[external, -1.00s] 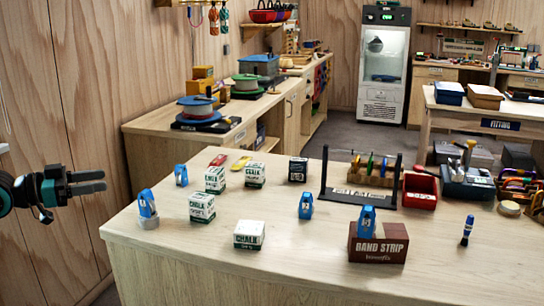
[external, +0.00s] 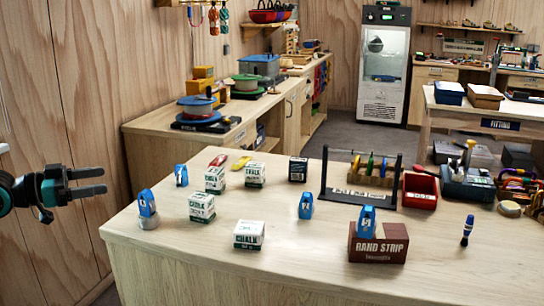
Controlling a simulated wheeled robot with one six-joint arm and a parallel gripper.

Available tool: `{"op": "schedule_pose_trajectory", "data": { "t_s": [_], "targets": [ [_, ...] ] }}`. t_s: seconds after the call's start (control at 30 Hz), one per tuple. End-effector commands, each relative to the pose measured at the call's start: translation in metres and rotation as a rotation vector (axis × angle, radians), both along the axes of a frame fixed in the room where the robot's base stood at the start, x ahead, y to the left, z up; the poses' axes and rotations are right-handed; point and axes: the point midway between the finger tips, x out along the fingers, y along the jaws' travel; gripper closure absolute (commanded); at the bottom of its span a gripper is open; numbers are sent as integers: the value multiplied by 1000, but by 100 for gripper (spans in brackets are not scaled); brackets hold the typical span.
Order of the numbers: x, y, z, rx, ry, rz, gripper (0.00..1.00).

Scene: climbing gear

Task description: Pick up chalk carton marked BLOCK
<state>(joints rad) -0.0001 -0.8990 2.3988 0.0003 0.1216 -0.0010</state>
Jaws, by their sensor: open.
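Several white-and-green chalk cartons stand on the wooden table: a front one (external: 249,235), a left one (external: 202,207), one behind it (external: 215,179) and a back one (external: 255,174). Their large print reads CHALK; the small print is too small to tell which is marked BLOCK. A red thing lies on top of the carton behind the left one. My gripper (external: 104,181) is at the far left, open and empty, with its fingers pointing right. It is off the table's left edge, apart from all the cartons.
A dark small box (external: 298,169), a black rack (external: 360,180) and a red bin (external: 420,190) stand behind. The table's front left is clear.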

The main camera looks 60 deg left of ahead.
Motion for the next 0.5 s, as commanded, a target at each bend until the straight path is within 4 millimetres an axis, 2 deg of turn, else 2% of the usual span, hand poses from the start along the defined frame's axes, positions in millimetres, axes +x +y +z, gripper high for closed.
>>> {"op": "schedule_pose_trajectory", "data": {
  "t_s": [0.17, 0.5],
  "targets": [
    [18, 2, 9, -16, 45, 9, 24],
    [98, 16, 40, -102, 257, 68, 24]
  ]
}}
